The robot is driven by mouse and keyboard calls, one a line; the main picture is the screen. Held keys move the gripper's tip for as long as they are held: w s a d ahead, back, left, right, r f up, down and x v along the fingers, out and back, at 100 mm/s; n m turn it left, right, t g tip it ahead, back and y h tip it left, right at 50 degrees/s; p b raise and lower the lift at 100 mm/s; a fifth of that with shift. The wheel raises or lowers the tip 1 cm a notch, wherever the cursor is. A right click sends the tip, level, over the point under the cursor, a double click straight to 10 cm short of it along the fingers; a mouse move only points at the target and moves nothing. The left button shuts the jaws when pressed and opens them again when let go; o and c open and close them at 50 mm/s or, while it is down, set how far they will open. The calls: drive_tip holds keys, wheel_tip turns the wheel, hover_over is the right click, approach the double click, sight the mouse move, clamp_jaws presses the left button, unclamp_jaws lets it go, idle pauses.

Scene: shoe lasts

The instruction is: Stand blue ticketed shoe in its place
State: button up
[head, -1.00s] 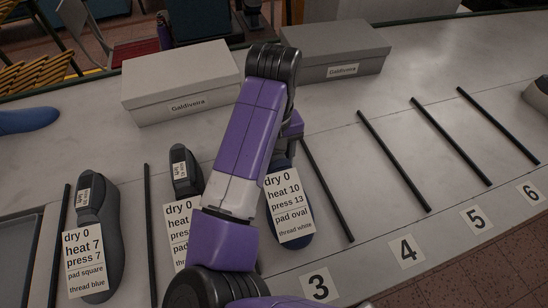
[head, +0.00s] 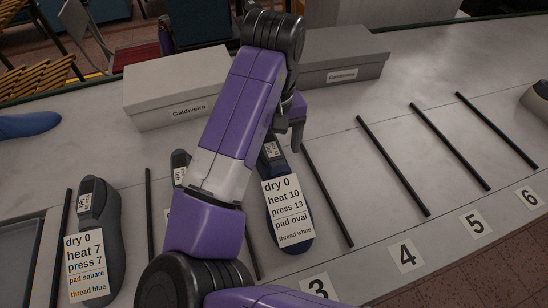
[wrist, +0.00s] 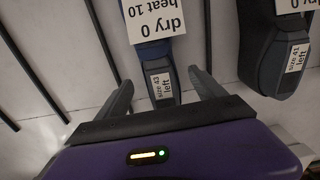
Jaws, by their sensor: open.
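The blue ticketed shoe (head: 302,241) lies on the bench between two black rods, behind the number 3 card (head: 318,287). Its white ticket (head: 287,210) reads dry 0, heat 10, press 13, pad oval, thread white. My gripper (head: 297,140) is open near the shoe's heel end. In the wrist view my gripper's fingers (wrist: 162,88) are spread on either side of the shoe's heel (wrist: 160,75), which has a size 43 left label. They look apart from it. How far they are above the bench is hard to tell.
Dark ticketed shoes lie to the left, one at far left (head: 111,235) and one half hidden by my arm. Spaces 4 (head: 408,255), 5 (head: 475,223) and 6 (head: 529,197) look empty between rods. Two grey boxes (head: 170,88) (head: 345,55) stand behind.

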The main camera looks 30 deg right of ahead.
wheel_tip(320, 180, up, 6)
drive_tip(key=shift+f, duration=0.1)
drive_tip(key=shift+p, duration=0.3)
wheel_tip(320, 180, up, 4)
drive_tip(key=p, duration=0.5)
drive_tip(key=shift+r, duration=0.25)
drive_tip(key=shift+s+p, duration=0.1)
drive_tip(key=shift+p, duration=0.2)
